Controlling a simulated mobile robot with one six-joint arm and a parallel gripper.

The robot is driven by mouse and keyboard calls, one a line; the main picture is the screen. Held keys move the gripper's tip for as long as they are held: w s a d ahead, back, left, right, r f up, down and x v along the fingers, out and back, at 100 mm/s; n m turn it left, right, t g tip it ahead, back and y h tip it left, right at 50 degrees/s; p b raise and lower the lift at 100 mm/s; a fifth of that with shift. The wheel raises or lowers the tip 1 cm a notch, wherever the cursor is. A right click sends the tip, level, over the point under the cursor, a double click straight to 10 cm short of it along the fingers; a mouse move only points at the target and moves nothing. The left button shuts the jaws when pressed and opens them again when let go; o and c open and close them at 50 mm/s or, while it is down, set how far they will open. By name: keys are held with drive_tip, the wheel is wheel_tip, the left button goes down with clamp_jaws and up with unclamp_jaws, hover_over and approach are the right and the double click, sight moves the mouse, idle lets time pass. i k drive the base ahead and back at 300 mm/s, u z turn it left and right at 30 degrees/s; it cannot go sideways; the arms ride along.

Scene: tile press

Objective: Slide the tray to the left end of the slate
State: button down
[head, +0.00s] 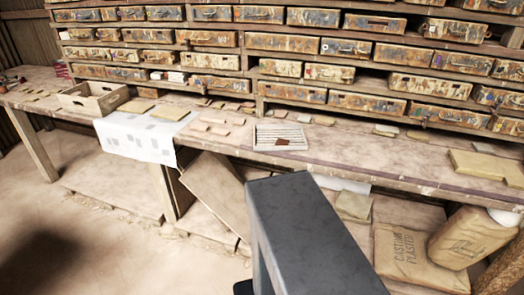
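A pale, ribbed, shallow tray (266,138) lies on the wooden workbench, right of the middle of its length. A small dark brown tile (283,142) lies on it. A long dark grey slab (310,235) with a flat, slate-like top fills the lower middle, close to me. It is clear of the workbench, and its near end is cut off by the frame. I cannot tell whether it is the slate or a part of me. Nothing lies on its visible top. My gripper is not in view.
The workbench (400,163) carries an open wooden crate (93,97), a white paper sheet (140,136), several flat tiles and tan boards (485,166). Shelves of worn drawers rise behind. The floor at lower left is clear.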

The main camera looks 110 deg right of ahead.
sight(266, 136)
drive_tip(key=u, duration=0.05)
drive_tip(key=i, duration=0.95)
drive_tip(key=u, duration=0.1)
drive_tip(key=k, duration=0.15)
drive_tip(key=z, duration=2.8)
drive_tip(key=i, duration=0.35)
drive_tip(key=u, duration=0.15)
